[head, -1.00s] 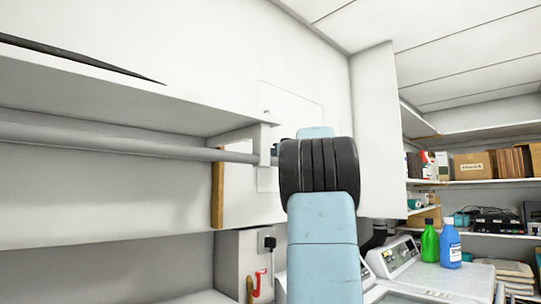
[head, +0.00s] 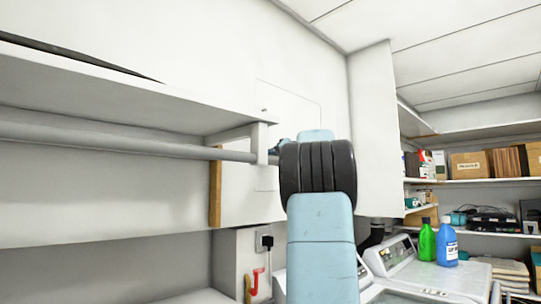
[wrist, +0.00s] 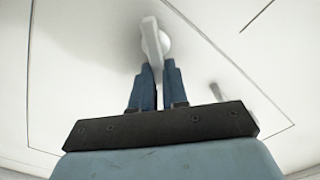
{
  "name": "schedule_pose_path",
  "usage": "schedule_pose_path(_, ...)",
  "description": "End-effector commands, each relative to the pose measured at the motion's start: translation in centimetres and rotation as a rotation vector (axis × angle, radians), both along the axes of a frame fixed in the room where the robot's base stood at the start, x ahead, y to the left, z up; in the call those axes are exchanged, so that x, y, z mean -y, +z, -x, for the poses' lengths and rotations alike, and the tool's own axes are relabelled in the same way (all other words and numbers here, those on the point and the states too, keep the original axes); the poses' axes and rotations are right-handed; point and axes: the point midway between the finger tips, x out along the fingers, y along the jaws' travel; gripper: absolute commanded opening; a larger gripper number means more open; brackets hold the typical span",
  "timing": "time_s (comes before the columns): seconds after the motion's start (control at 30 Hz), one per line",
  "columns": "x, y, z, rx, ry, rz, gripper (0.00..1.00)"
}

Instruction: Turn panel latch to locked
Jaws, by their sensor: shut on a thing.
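The panel latch (wrist: 152,40) is a white lever on a round base, seen at the top middle of the wrist view. My gripper (wrist: 158,68) has its two blue fingers shut on the lower end of the lever. The flat white panel (wrist: 90,75) fills much of that view, with thin dark outline edges. In the head view the panel (head: 292,104) is on the white wall, and my arm hides most of the gripper and the held latch.
A second small handle (wrist: 218,92) shows blurred to the right of the fingers. A shelf with a grey rail (head: 120,140) and bracket (head: 262,143) stands left of my arm. A green bottle (head: 427,243) and blue bottle (head: 445,243) stand on a white machine at right.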

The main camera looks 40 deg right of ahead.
Motion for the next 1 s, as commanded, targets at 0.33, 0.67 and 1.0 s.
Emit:
schedule_pose_path(0.33, 0.7, -0.7, -0.1, -0.045, -0.004, -0.324, 0.00)
schedule_pose_path(0.67, 1.0, -1.5, -0.1, -0.084, -0.005, -0.603, 0.00)
schedule_pose_path(1.0, 1.1, -2.0, -0.1, -0.109, -0.005, -0.777, 0.00)
